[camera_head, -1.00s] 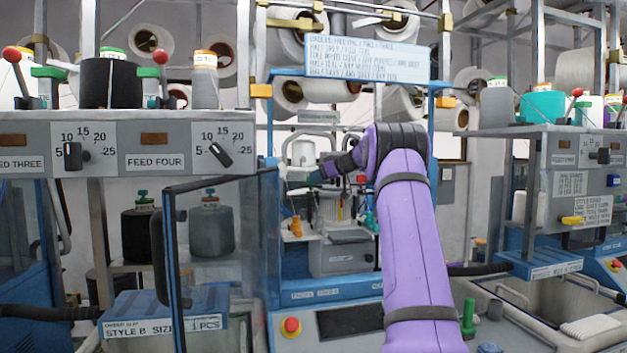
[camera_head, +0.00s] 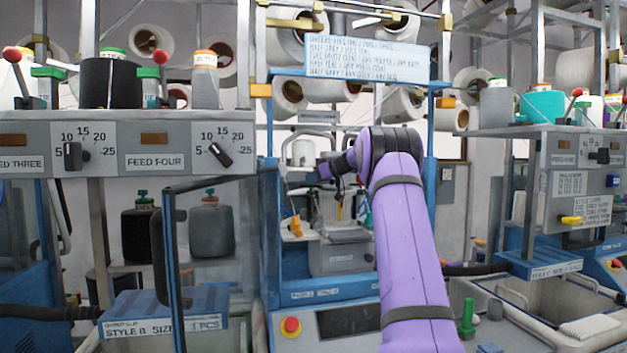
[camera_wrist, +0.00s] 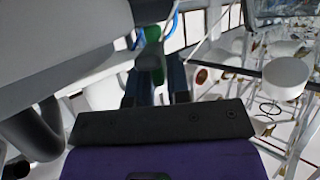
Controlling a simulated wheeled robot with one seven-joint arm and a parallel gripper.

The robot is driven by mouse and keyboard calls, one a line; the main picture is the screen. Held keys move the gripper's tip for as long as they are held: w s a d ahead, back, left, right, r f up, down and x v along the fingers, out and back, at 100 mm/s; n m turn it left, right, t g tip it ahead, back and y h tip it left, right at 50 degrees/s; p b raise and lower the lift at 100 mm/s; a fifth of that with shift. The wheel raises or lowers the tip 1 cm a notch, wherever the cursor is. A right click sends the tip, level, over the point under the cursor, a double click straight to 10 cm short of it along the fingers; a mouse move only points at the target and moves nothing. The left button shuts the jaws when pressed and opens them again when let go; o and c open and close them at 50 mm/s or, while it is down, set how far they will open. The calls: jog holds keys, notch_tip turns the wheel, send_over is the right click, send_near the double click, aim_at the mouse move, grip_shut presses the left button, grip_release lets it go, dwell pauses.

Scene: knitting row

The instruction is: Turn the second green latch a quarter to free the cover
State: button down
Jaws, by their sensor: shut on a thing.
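A green latch (camera_wrist: 153,62) stands between the two dark fingers of my gripper (camera_wrist: 156,80) in the wrist view. The fingers are shut on it, one on either side. The fingers and the held latch cannot be made out there. The cover cannot be clearly told apart. A small green part (camera_head: 368,221) shows right of the mechanism.
An open framed door (camera_head: 168,265) stands left of the machine opening. A red stop button (camera_head: 290,326) is on the front panel. The feed shelf (camera_head: 90,140) with dials is at left, another rack (camera_head: 565,165) at right. A dark hose-like part (camera_wrist: 38,130) is beside my gripper.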

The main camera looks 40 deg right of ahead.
jog(key=shift+m+h, duration=0.3)
jog(key=shift+h, duration=0.1)
jog(key=m+h, duration=0.3)
jog(key=h, duration=0.1)
jog(key=shift+a+m, duration=0.35)
jog(key=shift+m, duration=0.05)
jog(key=shift+m+g+h, duration=0.6)
jog(key=shift+m+h, duration=1.2)
jog(key=shift+h, duration=0.4)
jog(key=shift+m+g+h, duration=0.3)
jog(key=shift+m+h, duration=0.2)
jog(key=c, duration=1.2)
grip_release()
jog(key=v, duration=1)
jog(key=shift+s+a+r, duration=0.15)
jog(key=shift+s+a, duration=0.1)
jog(key=shift+s, duration=0.05)
